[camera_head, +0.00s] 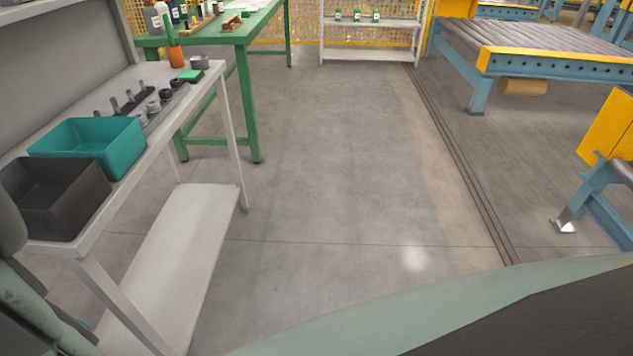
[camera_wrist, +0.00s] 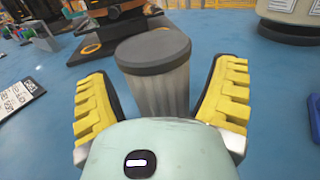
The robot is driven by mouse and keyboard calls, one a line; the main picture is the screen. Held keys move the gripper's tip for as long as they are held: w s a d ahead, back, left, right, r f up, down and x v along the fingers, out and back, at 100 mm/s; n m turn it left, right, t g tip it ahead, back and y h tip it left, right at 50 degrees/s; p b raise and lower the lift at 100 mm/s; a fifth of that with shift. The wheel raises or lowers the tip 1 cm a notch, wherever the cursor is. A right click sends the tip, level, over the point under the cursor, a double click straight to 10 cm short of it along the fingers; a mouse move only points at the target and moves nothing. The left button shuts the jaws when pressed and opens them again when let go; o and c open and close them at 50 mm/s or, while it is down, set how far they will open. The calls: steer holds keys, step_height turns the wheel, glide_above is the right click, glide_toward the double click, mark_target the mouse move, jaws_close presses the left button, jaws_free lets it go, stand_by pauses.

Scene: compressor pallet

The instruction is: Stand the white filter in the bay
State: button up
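In the wrist view the filter (camera_wrist: 163,88) stands upright on a blue surface, with a pale grey-white body and a dark grey round cap. My gripper (camera_wrist: 166,68) has its two yellow fingers on either side of the filter. The fingers are spread, with a gap visible at the right side of the filter. The filter's lower part is hidden behind my gripper's body. I cannot make out the bay for certain in either view. The head view shows neither the filter nor my gripper.
In the wrist view a dark fixture (camera_wrist: 104,38) with orange rings lies behind the filter, and a labelled card (camera_wrist: 18,97) lies left. In the head view a white bench holds a teal bin (camera_head: 95,143) and a black bin (camera_head: 52,193). Open floor (camera_head: 330,170) lies ahead.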

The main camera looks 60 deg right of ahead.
steer(key=c, duration=1.2)
steer(key=shift+o, duration=0.2)
steer(key=shift+r, duration=0.1)
